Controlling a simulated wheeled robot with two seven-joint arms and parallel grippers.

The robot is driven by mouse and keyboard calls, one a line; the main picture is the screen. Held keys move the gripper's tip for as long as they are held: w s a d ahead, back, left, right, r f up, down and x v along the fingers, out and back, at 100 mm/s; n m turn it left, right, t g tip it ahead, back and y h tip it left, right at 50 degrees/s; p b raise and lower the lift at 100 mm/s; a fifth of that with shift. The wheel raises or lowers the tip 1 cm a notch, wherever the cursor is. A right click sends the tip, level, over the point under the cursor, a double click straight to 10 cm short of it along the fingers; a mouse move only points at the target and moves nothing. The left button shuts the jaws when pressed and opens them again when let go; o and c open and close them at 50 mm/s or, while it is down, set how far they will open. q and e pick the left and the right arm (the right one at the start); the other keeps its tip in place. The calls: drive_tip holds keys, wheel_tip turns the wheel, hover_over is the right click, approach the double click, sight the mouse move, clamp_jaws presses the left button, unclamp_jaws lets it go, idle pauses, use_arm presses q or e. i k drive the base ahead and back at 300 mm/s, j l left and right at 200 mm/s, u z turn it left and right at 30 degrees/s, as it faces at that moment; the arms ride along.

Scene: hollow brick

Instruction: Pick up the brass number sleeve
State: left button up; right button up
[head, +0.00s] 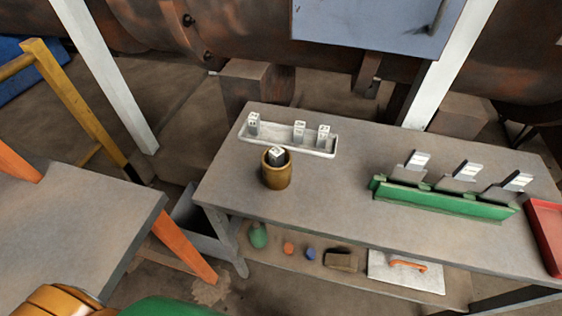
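The brass sleeve (276,178) is a short, upright, brown-gold cylinder standing on the grey workbench (330,190), just in front of the white tray. A grey block with a dark mark on its top (277,154) stands inside the sleeve and sticks up out of its opening. Whether the block touches the sleeve's wall or the bench below is hidden. No number can be read on the sleeve's side. Neither of my grippers is in view.
A white tray (290,146) behind the sleeve holds three marked grey blocks. A green rack (440,202) with three grey plates stands at right, beside a red tray (547,232). Another table (70,220) is at left. The bench left of the sleeve is clear.

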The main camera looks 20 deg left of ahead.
sight(275, 179)
drive_tip(key=j+z, duration=0.6)
drive_tip(key=z, duration=0.15)
drive_tip(key=k+j+z, duration=0.15)
drive_tip(key=z, duration=0.25)
drive_tip(key=j, duration=0.1)
